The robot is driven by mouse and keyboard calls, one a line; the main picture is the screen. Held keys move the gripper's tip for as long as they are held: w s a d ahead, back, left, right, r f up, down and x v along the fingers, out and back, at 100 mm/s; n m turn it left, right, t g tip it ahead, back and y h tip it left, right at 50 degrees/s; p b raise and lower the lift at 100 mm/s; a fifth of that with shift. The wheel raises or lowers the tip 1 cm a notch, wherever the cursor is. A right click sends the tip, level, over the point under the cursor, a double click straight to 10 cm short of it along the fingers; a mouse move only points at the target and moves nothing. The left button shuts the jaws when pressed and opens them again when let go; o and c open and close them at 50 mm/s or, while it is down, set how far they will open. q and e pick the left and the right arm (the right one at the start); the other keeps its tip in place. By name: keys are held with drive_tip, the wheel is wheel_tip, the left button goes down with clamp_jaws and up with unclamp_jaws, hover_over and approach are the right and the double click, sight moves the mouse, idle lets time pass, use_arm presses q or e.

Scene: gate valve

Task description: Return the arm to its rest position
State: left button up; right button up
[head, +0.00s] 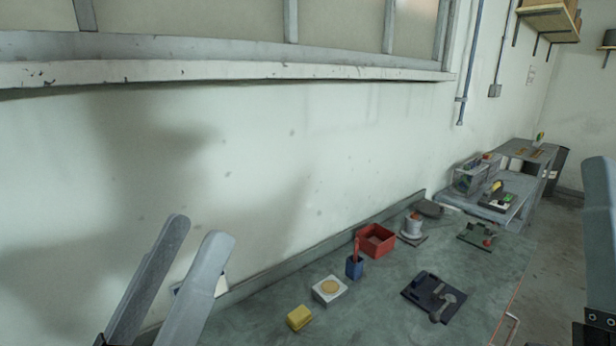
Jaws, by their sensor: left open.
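My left gripper (196,230) is at the lower left of the head view, with its two long grey fingers apart and nothing between them. It appears in front of the wall and the left end of the green workbench (390,262). Part of my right gripper (600,200) shows at the right edge; one grey finger points up, and the rest is cut off by the frame. Whether it is open or shut does not show. Neither gripper visibly touches anything on the bench.
The bench holds a yellow block (299,318), a white box with a tan disc (330,289), a blue cup (354,268), a red bin (375,240), a grey cylinder on a base (412,227), and a dark tray with a tool (434,296). A window ledge (220,71) runs above.

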use_arm(q)
drive_tip(key=s+a+r+n+t+y+p, duration=0.25)
drive_tip(key=a+r+t+y+p, duration=0.2)
drive_tip(key=a+r+y, duration=0.65)
use_arm(e)
drive_tip(key=s+a+r+n+y, duration=0.2)
drive_tip(key=a+r+n+y, duration=0.45)
drive_tip(key=y, duration=0.25)
use_arm(q)
wheel_tip(320, 180, up, 32)
drive_tip(key=d+p, duration=0.1)
drive_tip(key=p, duration=3.2)
use_arm(e)
wheel_tip(320, 180, up, 33)
drive_tip(key=d, duration=0.1)
use_arm(q)
wheel_tip(320, 180, down, 33)
drive_tip(key=b, duration=3.3)
drive_tip(key=shift+d+b, duration=0.15)
drive_tip(key=shift+b, duration=0.2)
use_arm(e)
wheel_tip(320, 180, down, 34)
drive_tip(key=shift+w+r+n, duration=0.25)
drive_tip(key=shift+n, duration=0.2)
